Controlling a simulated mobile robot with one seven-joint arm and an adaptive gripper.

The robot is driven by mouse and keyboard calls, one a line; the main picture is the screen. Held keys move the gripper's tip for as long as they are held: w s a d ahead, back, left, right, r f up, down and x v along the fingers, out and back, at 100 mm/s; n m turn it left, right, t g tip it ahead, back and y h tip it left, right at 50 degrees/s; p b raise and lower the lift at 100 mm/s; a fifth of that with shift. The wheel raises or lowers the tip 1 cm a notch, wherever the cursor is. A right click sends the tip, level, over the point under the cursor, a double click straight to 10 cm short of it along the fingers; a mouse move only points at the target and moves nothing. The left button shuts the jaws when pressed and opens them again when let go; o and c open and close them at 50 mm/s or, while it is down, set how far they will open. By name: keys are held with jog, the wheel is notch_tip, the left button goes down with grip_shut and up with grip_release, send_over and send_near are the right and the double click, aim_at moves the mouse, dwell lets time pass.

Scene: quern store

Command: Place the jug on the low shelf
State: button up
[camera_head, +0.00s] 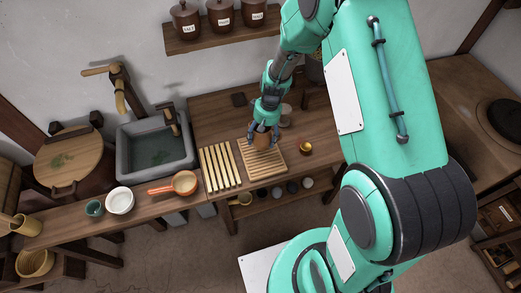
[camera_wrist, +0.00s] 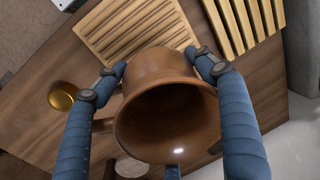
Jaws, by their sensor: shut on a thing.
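My gripper (camera_head: 263,132) is shut on a brown jug (camera_head: 262,141), its fingers on opposite sides. In the wrist view the jug (camera_wrist: 165,115) has its wide open mouth towards the camera and looks empty. The gripper also shows there (camera_wrist: 161,62). The jug is at the back edge of a slatted wooden rack (camera_head: 264,165) on the worktop. I cannot tell whether it touches the rack or hangs just above. The low shelf (camera_head: 262,207) runs under the worktop's front, with several small bowls and cups on it, partly shaded.
A brass cup (camera_head: 305,148) stands right of the rack. A second slatted rack (camera_head: 220,167) lies left of it. An orange pan (camera_head: 184,183), a white bowl (camera_head: 120,200) and a stone sink (camera_head: 155,151) are further left. A wall shelf (camera_head: 222,36) holds lidded jars.

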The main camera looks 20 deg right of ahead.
aim_at(261, 146)
jog(key=s+r+n+p, duration=0.1)
jog(key=s+n+p, duration=0.2)
jog(key=s, duration=1.5)
jog(key=shift+a+r+n+g, duration=0.15)
jog(key=shift+a+n+g, duration=0.2)
jog(key=shift+n, duration=0.85)
jog(key=shift+d, duration=0.1)
jog(key=w, duration=0.5)
jog(key=w+f+b, duration=0.1)
jog(key=w, duration=1)
jog(key=shift+f, duration=0.2)
jog(key=shift+f+b, duration=0.5)
jog(key=shift+f, duration=1.25)
jog(key=shift+f, duration=0.15)
jog(key=o, duration=1.5)
jog(key=shift+c, duration=0.2)
